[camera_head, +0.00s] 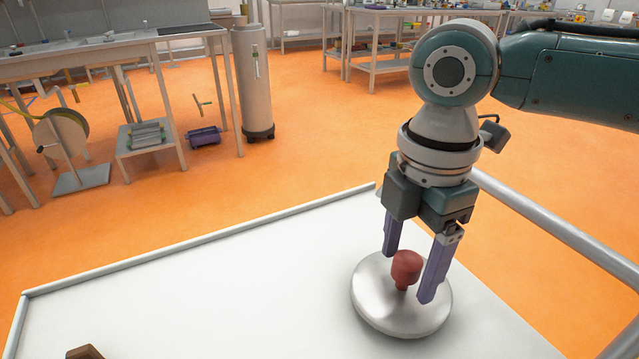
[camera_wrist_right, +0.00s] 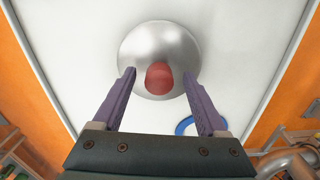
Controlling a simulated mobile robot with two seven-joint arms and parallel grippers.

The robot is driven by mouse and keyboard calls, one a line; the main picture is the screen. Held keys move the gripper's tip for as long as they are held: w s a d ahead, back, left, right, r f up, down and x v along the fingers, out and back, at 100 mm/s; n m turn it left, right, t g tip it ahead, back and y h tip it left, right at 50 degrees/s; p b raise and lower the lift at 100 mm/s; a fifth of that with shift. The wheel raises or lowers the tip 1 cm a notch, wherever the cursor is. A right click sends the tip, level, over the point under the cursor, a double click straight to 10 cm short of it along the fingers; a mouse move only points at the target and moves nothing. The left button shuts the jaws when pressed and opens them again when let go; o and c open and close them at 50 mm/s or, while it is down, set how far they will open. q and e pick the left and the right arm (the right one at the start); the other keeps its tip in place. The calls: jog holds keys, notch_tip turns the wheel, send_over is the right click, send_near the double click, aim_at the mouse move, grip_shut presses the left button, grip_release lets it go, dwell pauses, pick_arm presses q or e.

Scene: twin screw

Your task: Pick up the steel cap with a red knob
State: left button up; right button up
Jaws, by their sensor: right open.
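The steel cap (camera_head: 375,295) is a round, shiny disc lying on the white table (camera_head: 220,290), near its right edge. Its red knob (camera_head: 406,266) stands up from the middle. My right gripper (camera_head: 408,275) points down over the cap, with its two purple fingers open on either side of the knob. In the right wrist view the cap (camera_wrist_right: 160,45) and knob (camera_wrist_right: 159,78) show between the fingertips (camera_wrist_right: 160,76), with gaps on both sides. The knob looks untouched. My left gripper is not in view.
A brown piece (camera_head: 85,352) lies at the table's front left. A blue ring-like thing (camera_wrist_right: 185,124) shows partly behind a finger in the right wrist view. A raised rim (camera_head: 200,238) edges the table. The middle of the table is clear.

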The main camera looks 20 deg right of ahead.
jog(key=shift+c, duration=0.2)
grip_shut()
dwell(0.5)
dwell(0.7)
